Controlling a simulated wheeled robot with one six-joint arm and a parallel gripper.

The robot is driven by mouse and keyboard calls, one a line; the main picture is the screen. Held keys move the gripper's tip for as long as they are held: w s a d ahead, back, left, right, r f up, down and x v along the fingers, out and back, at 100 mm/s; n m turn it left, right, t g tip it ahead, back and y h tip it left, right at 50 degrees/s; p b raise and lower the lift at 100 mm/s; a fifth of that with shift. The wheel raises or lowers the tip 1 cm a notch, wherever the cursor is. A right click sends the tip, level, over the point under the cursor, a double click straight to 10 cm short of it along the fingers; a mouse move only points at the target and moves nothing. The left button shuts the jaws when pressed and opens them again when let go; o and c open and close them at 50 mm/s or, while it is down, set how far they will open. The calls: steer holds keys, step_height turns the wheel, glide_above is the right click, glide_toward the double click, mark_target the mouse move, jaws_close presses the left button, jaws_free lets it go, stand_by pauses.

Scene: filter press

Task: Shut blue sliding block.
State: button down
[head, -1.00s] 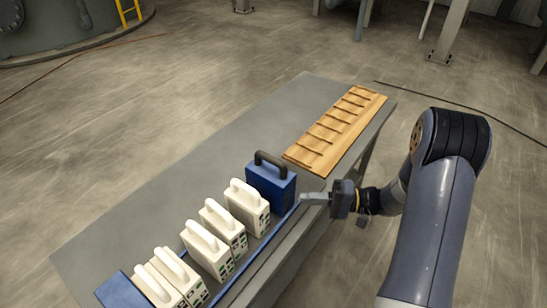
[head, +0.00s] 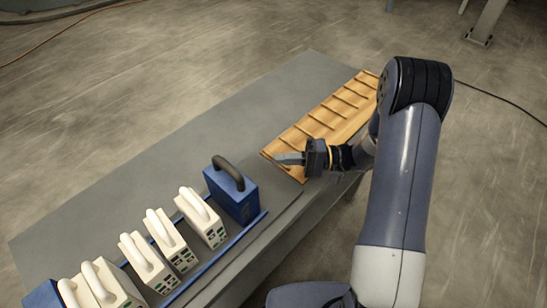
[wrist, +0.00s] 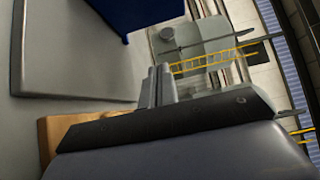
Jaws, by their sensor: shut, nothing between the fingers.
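The blue sliding block (head: 232,192), with a dark arched handle, stands upright at the far end of a row of white blocks on a blue rail (head: 218,255). A gap separates it from the nearest white block (head: 200,217). In the wrist view the blue block (wrist: 140,12) shows only in part at the top. My gripper (head: 278,159) is shut and empty, to the right of and beyond the blue block, over the near end of the wooden rack. Its fingers also show in the wrist view (wrist: 156,86). It is apart from the block.
Several white blocks with handles stand along the rail, spaced unevenly. A blue end piece (head: 42,294) is at the lower left. The slatted wooden rack (head: 325,120) lies at the table's far end. The grey table (head: 150,160) is bare behind the row.

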mark_target(213, 191)
steer(key=a, duration=0.5)
steer(key=a+p, duration=0.1)
steer(key=a, duration=0.2)
steer(key=shift+s+a, duration=0.25)
steer(key=shift+s, duration=0.15)
steer(key=shift+s+a, duration=0.75)
steer(key=shift+s, duration=0.25)
steer(key=shift+s+a+p, duration=0.3)
steer(key=shift+s+a, duration=0.1)
steer(key=shift+s, duration=0.1)
steer(key=s+a, duration=0.5)
steer(key=s, duration=0.1)
steer(key=shift+s+a+p, duration=0.35)
steer(key=shift+a+p, duration=0.05)
